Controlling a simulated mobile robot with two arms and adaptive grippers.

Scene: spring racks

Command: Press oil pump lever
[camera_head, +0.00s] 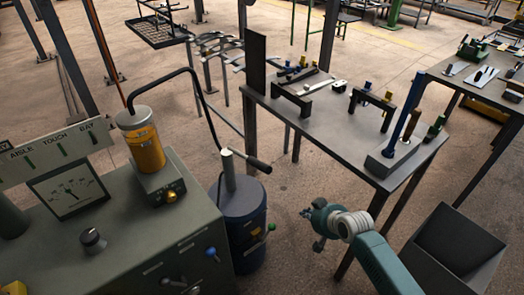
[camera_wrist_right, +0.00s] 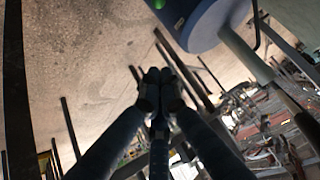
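The oil pump (camera_head: 245,228) is a dark blue drum with a grey post on top, standing on the floor beside the grey-green machine. Its lever (camera_head: 257,163) sticks out to the right from the post and ends in a dark grip. My right gripper (camera_head: 318,226) is right of the drum and lower in the picture than the lever, apart from both. In the right wrist view my fingertips (camera_wrist_right: 158,76) are together with nothing between them; the blue drum (camera_wrist_right: 205,22) shows at the upper right. My left gripper is not in view.
A machine with a dial (camera_head: 72,190) and an amber oil cylinder (camera_head: 143,143) stands at left; a black hose (camera_head: 198,92) arches toward the pump. A workbench (camera_head: 335,127) with fixtures stands behind my right arm. A dark bin (camera_head: 455,245) is at lower right.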

